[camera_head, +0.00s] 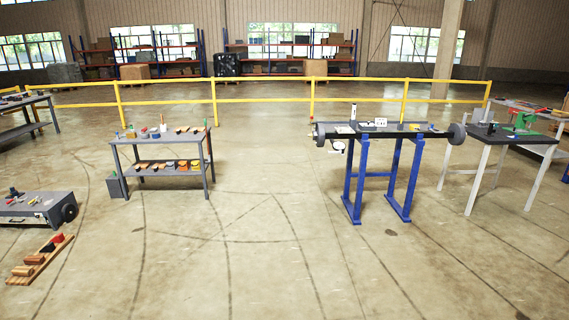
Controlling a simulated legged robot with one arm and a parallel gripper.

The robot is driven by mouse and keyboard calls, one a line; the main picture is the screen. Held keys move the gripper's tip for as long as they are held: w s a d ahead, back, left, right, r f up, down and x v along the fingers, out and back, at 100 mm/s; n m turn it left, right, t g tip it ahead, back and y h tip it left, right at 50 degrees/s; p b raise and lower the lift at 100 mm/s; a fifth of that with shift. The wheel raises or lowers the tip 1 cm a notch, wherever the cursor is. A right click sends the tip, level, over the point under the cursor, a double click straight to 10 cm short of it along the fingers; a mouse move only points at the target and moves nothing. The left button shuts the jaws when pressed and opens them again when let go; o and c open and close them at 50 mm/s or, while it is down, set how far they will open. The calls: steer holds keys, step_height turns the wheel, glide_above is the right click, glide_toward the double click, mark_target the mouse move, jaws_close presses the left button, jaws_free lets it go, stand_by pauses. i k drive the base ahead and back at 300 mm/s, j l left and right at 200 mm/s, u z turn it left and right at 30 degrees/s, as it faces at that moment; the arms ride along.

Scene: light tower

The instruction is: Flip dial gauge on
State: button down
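A small round white-faced thing (338,146) that looks like a dial gauge sits just below the left front edge of a dark bench top (405,133) on blue legs, right of the middle. It is too small to read its face or tell whether it is on. A white upright cylinder (353,111) and a small pale panel (374,122) with dark marks stand on that bench. My gripper does not show in this view.
A grey two-level bench (161,137) with tools stands left of centre. A low wheeled cart (37,208) and a wooden tray (39,258) are at lower left. A white-legged table (511,137) stands right. A yellow railing (262,79) runs behind. The middle floor is clear.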

mark_target(339, 147)
steer(key=i, duration=1.8)
steer(key=i+z, duration=0.25)
steer(key=i, duration=0.35)
steer(key=i+z, duration=0.25)
steer(key=i, duration=0.4)
steer(key=i+j+z, duration=0.25)
steer(key=i, duration=0.35)
steer(key=i+j+z, duration=0.1)
steer(key=i+z, duration=0.25)
steer(key=i, duration=0.9)
